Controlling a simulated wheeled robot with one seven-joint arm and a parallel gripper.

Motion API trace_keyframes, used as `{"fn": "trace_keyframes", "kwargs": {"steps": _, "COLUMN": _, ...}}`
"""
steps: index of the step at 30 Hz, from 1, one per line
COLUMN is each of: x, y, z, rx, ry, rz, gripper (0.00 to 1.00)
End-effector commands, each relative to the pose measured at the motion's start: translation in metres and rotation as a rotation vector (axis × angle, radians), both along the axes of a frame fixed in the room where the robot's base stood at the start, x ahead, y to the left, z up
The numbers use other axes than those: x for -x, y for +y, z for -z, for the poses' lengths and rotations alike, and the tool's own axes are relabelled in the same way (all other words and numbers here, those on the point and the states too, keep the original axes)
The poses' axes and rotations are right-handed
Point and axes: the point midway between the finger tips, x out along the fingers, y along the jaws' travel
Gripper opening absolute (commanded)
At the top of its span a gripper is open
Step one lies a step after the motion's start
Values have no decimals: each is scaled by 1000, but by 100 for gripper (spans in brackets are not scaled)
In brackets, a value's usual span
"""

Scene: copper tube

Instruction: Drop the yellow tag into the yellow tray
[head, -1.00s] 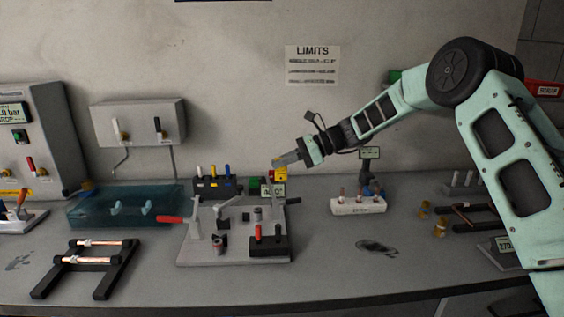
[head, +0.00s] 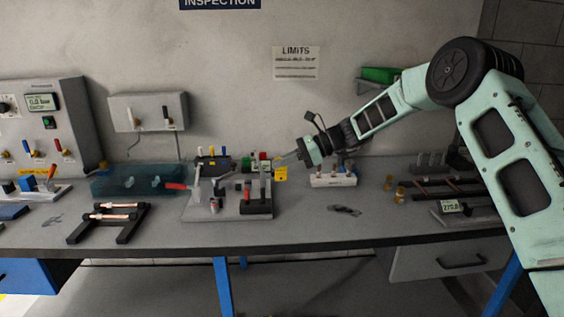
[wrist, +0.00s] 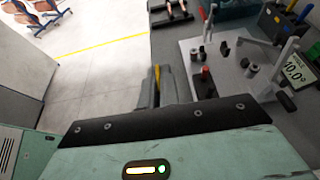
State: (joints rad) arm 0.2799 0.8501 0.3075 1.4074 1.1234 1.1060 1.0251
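My gripper (head: 286,159) is at the end of the raised arm, above the bench near the grey fixture plate. It is shut on the yellow tag (head: 281,174), which hangs at the fingertips. In the wrist view the two grey fingers (wrist: 160,92) close on the tag, seen as a thin yellow edge (wrist: 157,74). Beyond the fingers, the wrist view shows open floor. I cannot make out a yellow tray in either view.
The fixture plate (head: 228,211) with its red-handled clamp stands near the tag in the head view. A tube rack (head: 127,229) is left of it, and a white block with pegs (head: 333,181) is to the right. The bench front edge (head: 180,250) is clear.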

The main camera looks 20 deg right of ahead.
Motion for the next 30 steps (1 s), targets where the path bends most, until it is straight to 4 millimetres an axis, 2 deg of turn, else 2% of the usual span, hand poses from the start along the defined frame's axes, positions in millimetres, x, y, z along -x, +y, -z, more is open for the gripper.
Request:
{"fn": "trace_keyframes", "kwargs": {"steps": 8, "x": 16, "y": -12, "z": 19, "rx": 0, "ry": 3, "rz": 35, "gripper": 0}}
{"fn": "trace_keyframes", "kwargs": {"steps": 14, "x": 38, "y": -25, "z": 44, "rx": -1, "ry": 7, "rz": 78, "gripper": 0}}
{"fn": "trace_keyframes", "kwargs": {"steps": 20, "x": 73, "y": -47, "z": 85, "rx": -1, "ry": 11, "rz": 149, "gripper": 0}}
{"fn": "trace_keyframes", "kwargs": {"steps": 24, "x": 111, "y": -70, "z": 130, "rx": -4, "ry": 19, "rz": 229, "gripper": 0}}
{"fn": "trace_keyframes", "kwargs": {"steps": 30, "x": 150, "y": -96, "z": 178, "rx": -4, "ry": 12, "rz": 312, "gripper": 0}}
